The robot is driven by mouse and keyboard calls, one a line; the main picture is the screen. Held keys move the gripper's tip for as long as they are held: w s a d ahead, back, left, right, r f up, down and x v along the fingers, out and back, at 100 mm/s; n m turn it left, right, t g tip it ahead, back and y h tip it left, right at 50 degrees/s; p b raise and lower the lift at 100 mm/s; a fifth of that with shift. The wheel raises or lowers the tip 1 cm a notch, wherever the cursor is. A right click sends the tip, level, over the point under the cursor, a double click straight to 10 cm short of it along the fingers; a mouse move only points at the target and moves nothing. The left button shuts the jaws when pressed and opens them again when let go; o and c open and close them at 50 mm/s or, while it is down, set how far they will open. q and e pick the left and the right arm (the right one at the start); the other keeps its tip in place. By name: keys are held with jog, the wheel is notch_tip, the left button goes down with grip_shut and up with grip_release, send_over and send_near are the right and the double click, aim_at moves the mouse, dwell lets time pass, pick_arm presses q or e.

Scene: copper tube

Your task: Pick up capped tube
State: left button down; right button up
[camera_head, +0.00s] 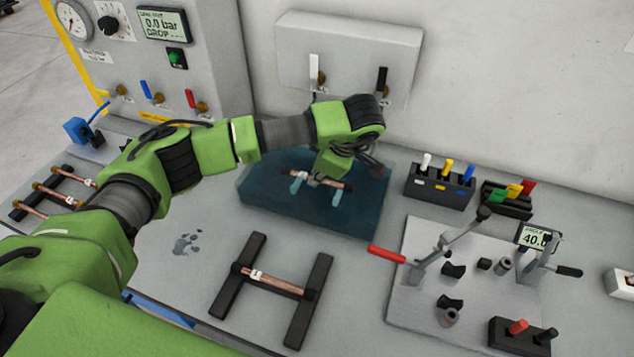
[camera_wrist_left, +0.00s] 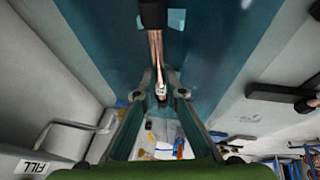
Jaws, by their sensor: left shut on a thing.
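My left gripper (camera_head: 315,189) is shut on a copper tube (camera_head: 328,183) with dark end caps and a pale label near its middle. The tube is over the dark teal pad (camera_head: 265,195); I cannot tell whether it touches it. In the left wrist view the copper tube (camera_wrist_left: 155,48) runs up from between the fingers of the left gripper (camera_wrist_left: 161,92) to a black cap (camera_wrist_left: 152,14). Another copper tube (camera_head: 280,285) with a white label and dark ends rests across a black two-rail stand (camera_head: 311,305). My right gripper is not in view.
More copper tubes (camera_head: 52,193) lie on a rack at the left. A metal plate (camera_head: 403,310) with a red-handled lever (camera_head: 388,255) stands at the right. A holder of coloured markers (camera_head: 438,187) stands behind it.

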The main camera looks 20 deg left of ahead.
pick_arm(q)
jog(key=s+d+r+b, duration=0.1)
jog(key=s+r+b, duration=0.2)
jog(key=s+r, duration=0.9)
jog(key=w+a+r+m+t+h, duration=0.1)
jog(key=w+r+m+h, duration=0.1)
jog(key=m, duration=0.7)
jog(key=w+a+r+m+h, duration=0.1)
jog(key=w+r+m+h, duration=0.1)
jog(key=r+m+h, duration=0.3)
jog(key=m, duration=0.4)
jog(key=shift+w+a+r+m+t, duration=0.25)
jog(key=shift+r+m+t, duration=0.05)
jog(key=shift+r+t, duration=0.1)
jog(key=shift+s, duration=0.1)
